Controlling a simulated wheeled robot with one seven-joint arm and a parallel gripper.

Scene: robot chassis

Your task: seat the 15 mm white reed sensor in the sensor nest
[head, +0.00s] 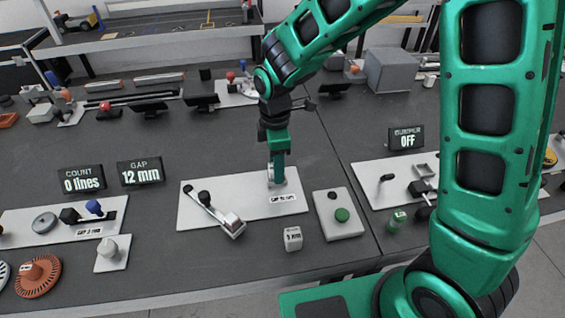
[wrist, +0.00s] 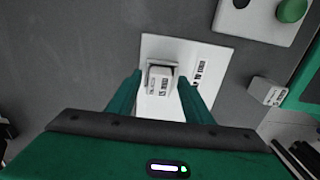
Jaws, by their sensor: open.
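A white block (wrist: 160,79), which seems to be the white reed sensor, stands on a white plate (wrist: 217,65) in the wrist view. Its small dark label seems to read 15 mm. My gripper (wrist: 160,90) is open, with one green finger on each side of the block. In the head view my gripper (head: 277,182) points down at the right part of the same plate (head: 250,209). A light-coloured holder, likely the sensor nest, shows around its fingertips. The fingers partly hide it, and I cannot tell whether the block sits fully down.
A lever with a white end block (head: 232,224) lies on the plate's left. A loose labelled white cube (head: 292,239) stands in front of the plate. A green-button box (head: 340,214) is to the right. Displays read GAP 12 mm (head: 140,172), COUNT 0 lines (head: 83,180) and BUMPER OFF (head: 407,138).

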